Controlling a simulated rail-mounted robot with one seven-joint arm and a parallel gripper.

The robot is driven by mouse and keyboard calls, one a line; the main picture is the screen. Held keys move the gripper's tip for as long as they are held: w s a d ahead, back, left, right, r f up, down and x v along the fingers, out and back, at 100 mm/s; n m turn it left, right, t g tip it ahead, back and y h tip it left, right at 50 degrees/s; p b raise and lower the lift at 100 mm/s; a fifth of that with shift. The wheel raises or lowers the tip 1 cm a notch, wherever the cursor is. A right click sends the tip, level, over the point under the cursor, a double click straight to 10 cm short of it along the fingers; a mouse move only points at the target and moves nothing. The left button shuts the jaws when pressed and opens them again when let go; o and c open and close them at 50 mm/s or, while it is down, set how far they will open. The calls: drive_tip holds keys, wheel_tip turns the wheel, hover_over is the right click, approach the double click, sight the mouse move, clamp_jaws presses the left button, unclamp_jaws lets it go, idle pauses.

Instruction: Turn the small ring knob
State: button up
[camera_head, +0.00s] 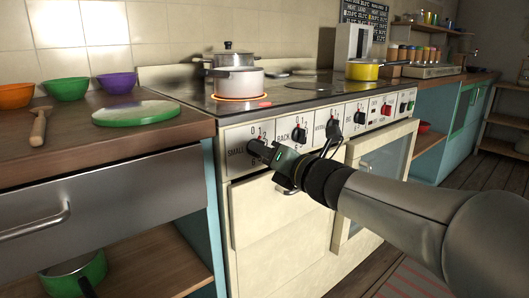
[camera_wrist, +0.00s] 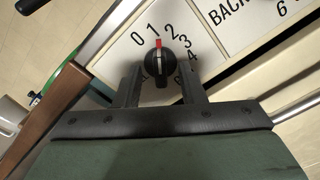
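The small ring knob (camera_wrist: 158,64) is black and round with a grip bar and a red mark. In the wrist view the red mark points up, close to the printed 1. My gripper (camera_wrist: 159,72) has one finger on each side of the knob, with narrow gaps showing, so it looks open around it. In the head view my gripper (camera_head: 263,151) is at the leftmost knob position by the SMALL label and largely hides the knob. The small ring (camera_head: 240,98) glows orange under a pale pot (camera_head: 239,82).
The back ring knob (camera_head: 299,135) and more knobs stand to the right on the cooker panel. A yellow pot (camera_head: 363,70) sits on the far hob. A drawer handle (camera_head: 35,222) sticks out below.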

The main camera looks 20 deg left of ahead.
drive_tip(key=shift+s+d, duration=0.35)
drive_tip(key=shift+d, duration=0.15)
drive_tip(key=shift+d, duration=0.1)
drive_tip(key=v, duration=0.6)
idle(0.3)
